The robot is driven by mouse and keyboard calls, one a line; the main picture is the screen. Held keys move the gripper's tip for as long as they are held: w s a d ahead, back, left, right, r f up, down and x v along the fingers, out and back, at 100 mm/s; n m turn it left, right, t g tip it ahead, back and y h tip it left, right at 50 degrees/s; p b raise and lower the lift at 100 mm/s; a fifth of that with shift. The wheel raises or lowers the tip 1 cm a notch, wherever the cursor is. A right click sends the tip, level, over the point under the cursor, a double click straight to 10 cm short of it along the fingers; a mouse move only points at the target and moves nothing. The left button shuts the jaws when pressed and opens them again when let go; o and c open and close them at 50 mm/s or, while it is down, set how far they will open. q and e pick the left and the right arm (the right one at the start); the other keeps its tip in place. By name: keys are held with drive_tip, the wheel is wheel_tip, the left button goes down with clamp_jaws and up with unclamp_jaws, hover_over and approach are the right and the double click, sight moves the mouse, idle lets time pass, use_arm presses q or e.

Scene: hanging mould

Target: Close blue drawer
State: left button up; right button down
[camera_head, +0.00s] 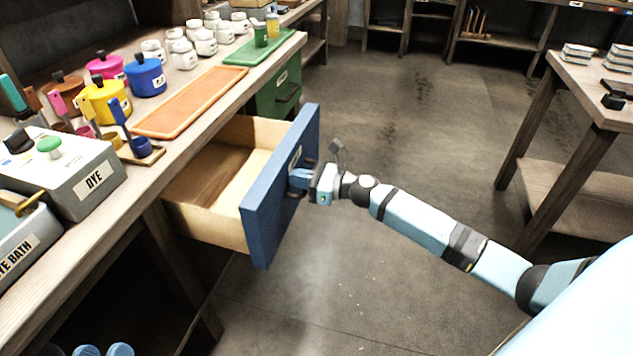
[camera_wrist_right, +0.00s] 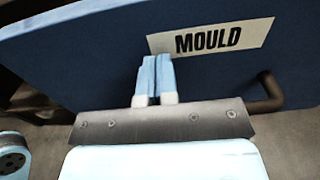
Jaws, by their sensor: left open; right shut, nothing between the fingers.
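The blue drawer (camera_head: 280,195) is pulled well out of the wooden bench, and its light wooden inside looks empty. Its blue front fills much of the right wrist view (camera_wrist_right: 90,60), with a label reading MOULD (camera_wrist_right: 210,38) and a dark handle (camera_wrist_right: 266,92). My right gripper (camera_head: 292,178) is at the outer face of the drawer front. In the right wrist view, its fingers (camera_wrist_right: 156,62) are shut together, empty, with the tips at the left end of the label, beside the handle. Whether they touch the face I cannot tell. My left gripper is not in view.
The bench top (camera_head: 215,105) holds an orange tray (camera_head: 188,102), coloured pots, white jars and a grey DYE box (camera_head: 75,178). A green drawer (camera_head: 278,92) sits shut beyond the blue one. A wooden table (camera_head: 580,90) stands at right. The floor between is clear.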

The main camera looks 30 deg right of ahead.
use_arm(q)
wheel_tip(320, 180, down, 5)
drive_tip(key=g+b, duration=0.2)
drive_tip(key=b, duration=0.1)
drive_tip(key=shift+w+d+r+m, duration=0.1)
drive_tip(key=shift+m, duration=0.2)
use_arm(e)
drive_tip(key=x, duration=2.1)
drive_tip(key=shift+a+r, duration=0.1)
drive_tip(key=shift+r, duration=0.15)
